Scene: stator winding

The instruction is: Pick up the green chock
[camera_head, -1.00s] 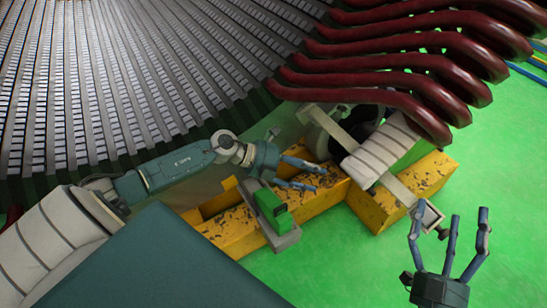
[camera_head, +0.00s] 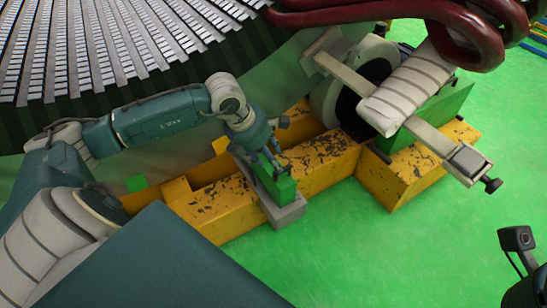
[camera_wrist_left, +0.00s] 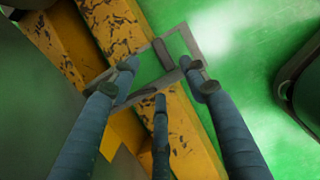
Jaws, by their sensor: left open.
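The green chock (camera_head: 279,184) stands in a grey holder (camera_head: 287,215) on the yellow frame. My left gripper (camera_head: 271,163) points down just above the chock, its fingers apart. In the left wrist view, the open fingers (camera_wrist_left: 160,76) spread around the chock (camera_wrist_left: 150,76), with the grey holder (camera_wrist_left: 203,66) below. I cannot tell whether any finger touches the chock. Only a dark part of my right arm shows at the lower right edge of the head view; its fingers are out of view.
The yellow frame (camera_head: 215,205) with worn paint lies under the holder. The large stator (camera_head: 100,50) rises behind my left arm. A wrapped white roll (camera_head: 405,90) with a metal bar stands to the right, below dark red coils (camera_head: 440,25). Green floor (camera_head: 370,260) is clear in front.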

